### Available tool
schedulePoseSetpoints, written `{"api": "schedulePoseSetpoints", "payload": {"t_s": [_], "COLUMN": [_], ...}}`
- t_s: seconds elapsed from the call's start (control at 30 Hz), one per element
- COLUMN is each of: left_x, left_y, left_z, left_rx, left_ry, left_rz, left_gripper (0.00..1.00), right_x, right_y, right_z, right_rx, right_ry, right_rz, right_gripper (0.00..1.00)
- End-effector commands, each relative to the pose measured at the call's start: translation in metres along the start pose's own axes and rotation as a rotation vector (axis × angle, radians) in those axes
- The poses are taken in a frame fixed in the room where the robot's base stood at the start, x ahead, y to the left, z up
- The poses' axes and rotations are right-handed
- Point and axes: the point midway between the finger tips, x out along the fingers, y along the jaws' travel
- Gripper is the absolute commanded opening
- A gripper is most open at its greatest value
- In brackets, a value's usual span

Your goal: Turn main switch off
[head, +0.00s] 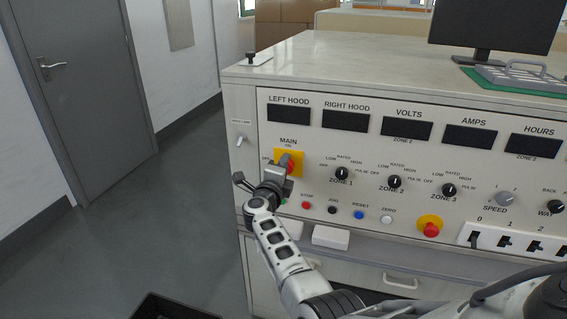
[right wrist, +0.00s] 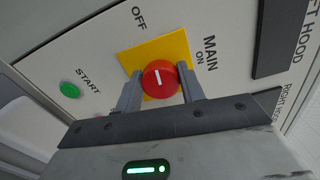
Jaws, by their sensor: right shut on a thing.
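The main switch is a red round knob (right wrist: 159,79) on a yellow square plate (right wrist: 172,50), with the labels MAIN, ON and OFF around it. In the head view the yellow plate (head: 298,157) sits at the upper left of the panel, and the knob is partly hidden by my gripper. My right gripper (head: 284,172) is at the knob. In the right wrist view its two fingers (right wrist: 160,87) stand on either side of the knob, shut on it. My left gripper is not in view.
The panel has zone knobs (head: 394,182), small buttons (head: 359,215) and a red stop button on yellow (head: 431,229) to the right. A green START button (right wrist: 71,89) is near the switch. A small lever (head: 240,141) is on the cabinet's left edge. Open floor lies left.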

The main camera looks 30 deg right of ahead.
Motion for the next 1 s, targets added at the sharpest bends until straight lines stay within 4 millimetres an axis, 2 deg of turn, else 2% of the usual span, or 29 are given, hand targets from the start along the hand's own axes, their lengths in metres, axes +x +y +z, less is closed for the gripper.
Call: {"api": "schedulePoseSetpoints", "payload": {"t_s": [0.33, 0.87, 0.9, 0.93, 1.0], "left_x": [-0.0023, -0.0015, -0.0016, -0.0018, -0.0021], "left_y": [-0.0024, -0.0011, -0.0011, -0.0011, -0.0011], "left_z": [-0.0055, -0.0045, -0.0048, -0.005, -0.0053], "left_rx": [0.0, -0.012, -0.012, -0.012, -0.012], "left_ry": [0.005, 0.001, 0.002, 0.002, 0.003], "left_rz": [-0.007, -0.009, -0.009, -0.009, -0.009], "left_gripper": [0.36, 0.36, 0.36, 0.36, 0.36], "right_x": [-0.0016, -0.0016, -0.0015, -0.0014, -0.0012], "right_y": [0.0026, 0.0031, 0.0031, 0.0029, 0.0026], "right_z": [0.0013, 0.0013, 0.0013, 0.0012, 0.001], "right_rx": [-0.127, -0.148, -0.148, -0.148, -0.147], "right_ry": [-0.003, -0.004, -0.004, -0.003, -0.003], "right_rz": [0.006, 0.004, 0.004, 0.004, 0.003], "right_gripper": [0.16, 0.16, 0.5, 0.58, 0.61]}}
